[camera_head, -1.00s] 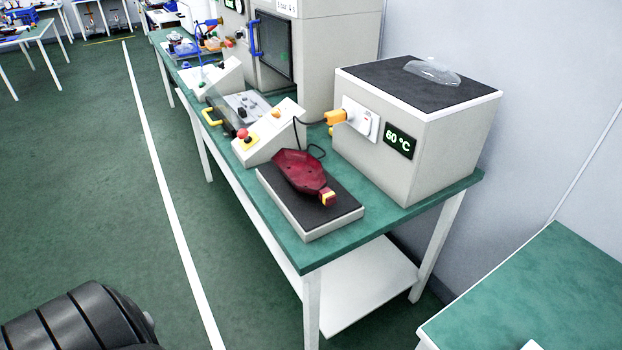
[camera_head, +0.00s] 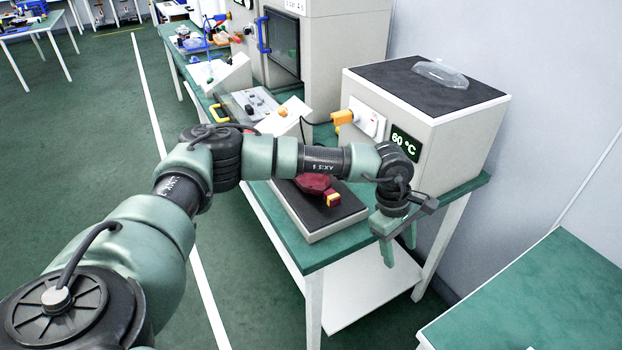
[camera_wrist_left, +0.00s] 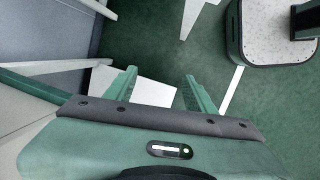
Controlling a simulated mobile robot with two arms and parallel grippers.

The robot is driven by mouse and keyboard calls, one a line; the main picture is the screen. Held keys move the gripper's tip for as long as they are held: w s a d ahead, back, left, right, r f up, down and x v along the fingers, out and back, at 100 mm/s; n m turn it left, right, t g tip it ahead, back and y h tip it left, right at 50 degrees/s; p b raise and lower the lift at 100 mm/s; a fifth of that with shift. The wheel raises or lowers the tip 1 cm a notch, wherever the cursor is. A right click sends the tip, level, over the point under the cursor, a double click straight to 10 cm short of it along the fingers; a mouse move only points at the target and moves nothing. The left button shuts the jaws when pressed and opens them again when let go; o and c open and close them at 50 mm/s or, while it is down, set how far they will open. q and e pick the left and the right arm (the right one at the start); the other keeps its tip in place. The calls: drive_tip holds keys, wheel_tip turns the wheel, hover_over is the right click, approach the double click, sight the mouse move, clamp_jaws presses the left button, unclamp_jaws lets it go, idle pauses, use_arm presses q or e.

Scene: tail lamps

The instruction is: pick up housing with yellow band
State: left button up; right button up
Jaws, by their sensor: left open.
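The housing is a dark red, elongated piece with a yellow band (camera_head: 332,199) around its near end. It lies on the black-topped pad (camera_head: 326,229) on the green workbench. My arm covers much of its far part in the head view. My left gripper (camera_head: 399,254) is open and empty. It points down to the right of the pad, near the bench's front right corner. In the left wrist view, the two green fingers (camera_wrist_left: 160,88) are apart with nothing between them. The housing does not show there. My right gripper is not in view.
A grey box with a 60 °C display (camera_head: 406,143) stands behind the gripper, with a clear cover (camera_head: 440,75) on top. A yellow-handled plug (camera_head: 343,117) sticks out of its front. A second green table (camera_head: 540,295) stands at right. A white lower shelf (camera_head: 350,290) lies below the bench.

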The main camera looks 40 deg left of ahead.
sight(333, 195)
use_arm(q)
drive_tip(key=w+a+r+m+y, duration=0.1)
drive_tip(key=a+r+y, duration=0.25)
drive_tip(key=a, duration=0.55)
drive_tip(key=w+a+r+y, duration=0.2)
drive_tip(key=a+r+y, duration=0.15)
drive_tip(key=a, duration=0.65)
drive_tip(key=shift+t, duration=0.4)
drive_tip(key=p+x, duration=0.2)
drive_tip(key=x, duration=0.4)
drive_tip(key=shift+a+f, duration=0.1)
drive_tip(key=shift+f, duration=0.1)
drive_tip(key=shift+w+a+f, duration=0.1)
drive_tip(key=shift+f, duration=0.25)
clamp_jaws()
